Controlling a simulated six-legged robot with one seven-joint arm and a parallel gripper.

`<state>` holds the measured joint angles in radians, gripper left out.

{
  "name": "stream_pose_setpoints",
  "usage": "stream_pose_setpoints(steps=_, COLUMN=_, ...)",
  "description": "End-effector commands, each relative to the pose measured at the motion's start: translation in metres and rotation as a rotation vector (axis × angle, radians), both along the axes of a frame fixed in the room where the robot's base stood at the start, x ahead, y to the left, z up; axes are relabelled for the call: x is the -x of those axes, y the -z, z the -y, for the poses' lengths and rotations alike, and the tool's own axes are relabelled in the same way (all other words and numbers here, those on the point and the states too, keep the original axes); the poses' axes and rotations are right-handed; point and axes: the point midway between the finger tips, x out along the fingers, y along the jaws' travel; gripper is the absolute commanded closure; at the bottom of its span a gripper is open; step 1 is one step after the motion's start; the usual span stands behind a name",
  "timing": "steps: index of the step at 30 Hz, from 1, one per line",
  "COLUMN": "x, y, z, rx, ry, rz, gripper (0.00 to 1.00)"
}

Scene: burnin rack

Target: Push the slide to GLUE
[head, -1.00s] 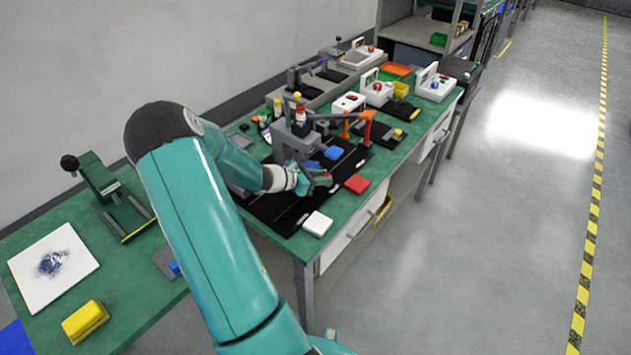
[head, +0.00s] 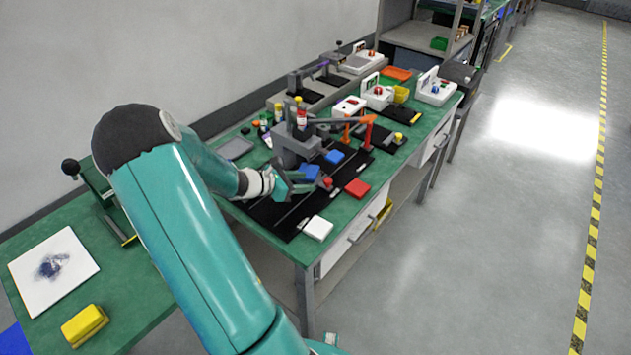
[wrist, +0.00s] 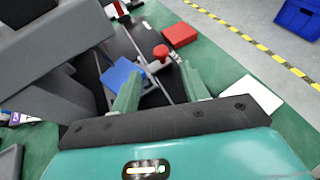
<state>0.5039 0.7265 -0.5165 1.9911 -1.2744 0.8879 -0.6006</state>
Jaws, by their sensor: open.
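A small red knob (wrist: 162,52) stands on the black railed track (wrist: 125,45) in the wrist view. It also shows in the head view (head: 327,181); it may be the handle of the slide. My gripper (wrist: 162,78) is open, and the knob lies just beyond and between its two fingertips, with no clear contact. In the head view my gripper (head: 303,184) is low over the track, left of the knob. A blue block (wrist: 120,74) is beside the left finger. I cannot read any GLUE label.
A red block (head: 357,188) and a white block (head: 318,228) sit near the bench's front edge. A grey station (head: 292,148) rises behind my gripper, with an orange-jointed arm (head: 368,120) beyond. The floor aisle at right is clear.

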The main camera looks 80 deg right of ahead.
Motion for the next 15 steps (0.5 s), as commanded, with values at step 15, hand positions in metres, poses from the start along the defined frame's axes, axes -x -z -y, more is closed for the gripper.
stream_pose_setpoints(steps=15, x=-0.044, y=-0.026, z=-0.044, rx=-0.002, ry=0.001, rz=0.000, gripper=0.55)
